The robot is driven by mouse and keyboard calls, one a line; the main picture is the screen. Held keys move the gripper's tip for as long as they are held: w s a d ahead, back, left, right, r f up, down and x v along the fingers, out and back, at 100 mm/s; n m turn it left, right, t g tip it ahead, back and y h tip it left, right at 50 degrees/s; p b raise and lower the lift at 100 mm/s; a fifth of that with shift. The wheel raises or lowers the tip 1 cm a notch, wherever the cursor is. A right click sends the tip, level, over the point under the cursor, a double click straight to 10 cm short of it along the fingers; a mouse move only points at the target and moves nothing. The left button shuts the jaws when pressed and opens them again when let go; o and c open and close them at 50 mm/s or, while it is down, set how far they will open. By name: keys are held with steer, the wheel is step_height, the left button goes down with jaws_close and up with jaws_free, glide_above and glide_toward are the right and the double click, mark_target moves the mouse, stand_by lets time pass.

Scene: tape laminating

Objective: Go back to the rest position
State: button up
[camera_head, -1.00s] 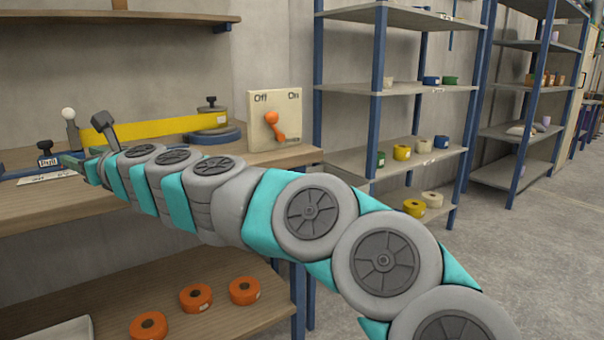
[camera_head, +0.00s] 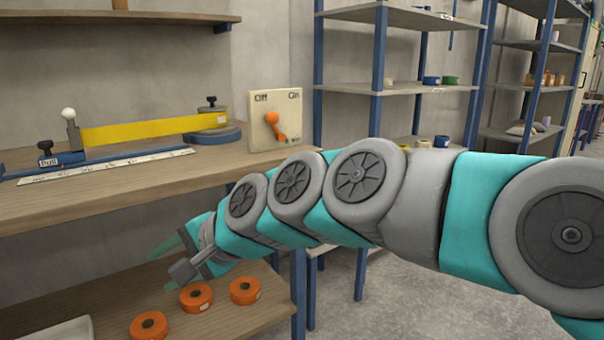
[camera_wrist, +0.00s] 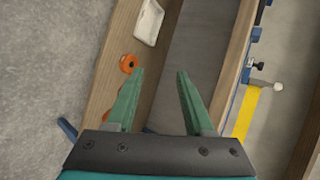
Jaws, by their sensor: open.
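My gripper (camera_wrist: 160,82) is open and empty in the wrist view, its two green fingers spread apart. In the head view my gripper (camera_head: 167,262) hangs in front of the workbench (camera_head: 110,195), below its top and above the lower shelf with the orange rolls. The laminating device with a stretched yellow tape (camera_head: 140,131) stands on the bench top, apart from my gripper. The tape also shows at the right of the wrist view (camera_wrist: 245,113). My arm reaches in from the right of the head view.
Orange tape rolls (camera_head: 196,297) lie on the lower shelf (camera_head: 250,318), close to my gripper in the picture. An Off/On switch box (camera_head: 275,105) with an orange lever stands at the bench's right end. A rack (camera_head: 345,88) with tape rolls stands behind. Floor at right is free.

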steer(key=s+d+f+n+g+h, duration=0.1)
steer(key=s+d+f+n+h, duration=0.2)
steer(key=d+f, duration=0.55)
steer(key=s+d+f+n+g+h, duration=0.1)
steer(key=s+d+f+h, duration=0.3)
steer(key=d, duration=0.7)
steer(key=s+d+f+g+h, duration=0.1)
steer(key=s+d+f, duration=0.3)
steer(key=s+d, duration=0.3)
steer(key=s+d+f+n+g+h, duration=0.1)
steer(key=s+d+f+g+h, duration=0.1)
steer(key=s+d+f, duration=0.2)
steer(key=s+d, duration=0.3)
steer(key=d, duration=0.2)
steer(key=shift+s, duration=0.15)
steer(key=shift+c, duration=0.2)
